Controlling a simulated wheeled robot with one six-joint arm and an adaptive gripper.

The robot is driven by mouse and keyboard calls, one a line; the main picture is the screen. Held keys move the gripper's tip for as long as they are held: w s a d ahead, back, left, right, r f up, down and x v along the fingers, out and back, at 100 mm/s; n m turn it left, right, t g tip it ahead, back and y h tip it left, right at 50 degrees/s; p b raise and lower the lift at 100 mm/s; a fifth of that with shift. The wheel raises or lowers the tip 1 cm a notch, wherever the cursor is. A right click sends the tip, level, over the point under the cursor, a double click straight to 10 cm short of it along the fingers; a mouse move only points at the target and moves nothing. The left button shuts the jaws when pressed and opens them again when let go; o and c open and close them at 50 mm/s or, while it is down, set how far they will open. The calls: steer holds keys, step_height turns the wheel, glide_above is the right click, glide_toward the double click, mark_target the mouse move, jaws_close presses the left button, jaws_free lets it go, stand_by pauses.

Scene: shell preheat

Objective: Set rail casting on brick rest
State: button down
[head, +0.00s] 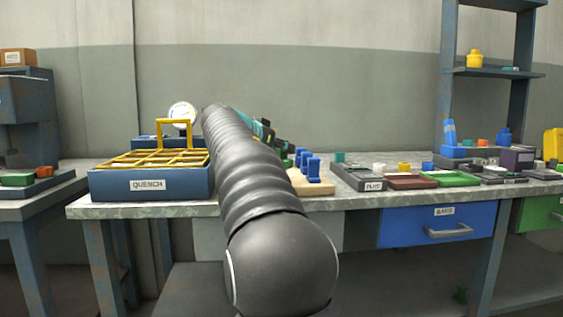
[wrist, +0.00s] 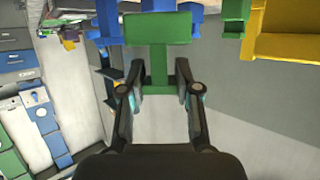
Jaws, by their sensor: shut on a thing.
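In the wrist view my gripper (wrist: 159,78) is shut on a green I-shaped piece (wrist: 158,29), which I take to be the rail casting. Its wide plate faces away from the palm, and its narrow web lies between the two fingers. In the head view my arm hides most of the gripper and the casting; only dark and teal parts show beyond the arm, above the bench. I cannot pick out the brick rest for certain. A flat reddish-brown tray (head: 410,183) lies on the bench right of the arm.
A blue QUENCH tank (head: 150,185) with a yellow grate stands left of the arm. A cream board with blue posts (head: 313,168) stands close to its right. Several low trays and a green pad (head: 448,180) crowd the bench rightward. A rack (head: 450,70) rises behind.

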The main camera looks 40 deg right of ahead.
steer(key=shift+f+b, duration=0.45)
steer(key=shift+f, duration=1.4)
steer(key=shift+f, duration=0.15)
steer(key=c, duration=0.8)
jaws_free()
steer(key=shift+r, duration=0.25)
steer(key=v, duration=1.2)
steer(key=shift+f, duration=0.15)
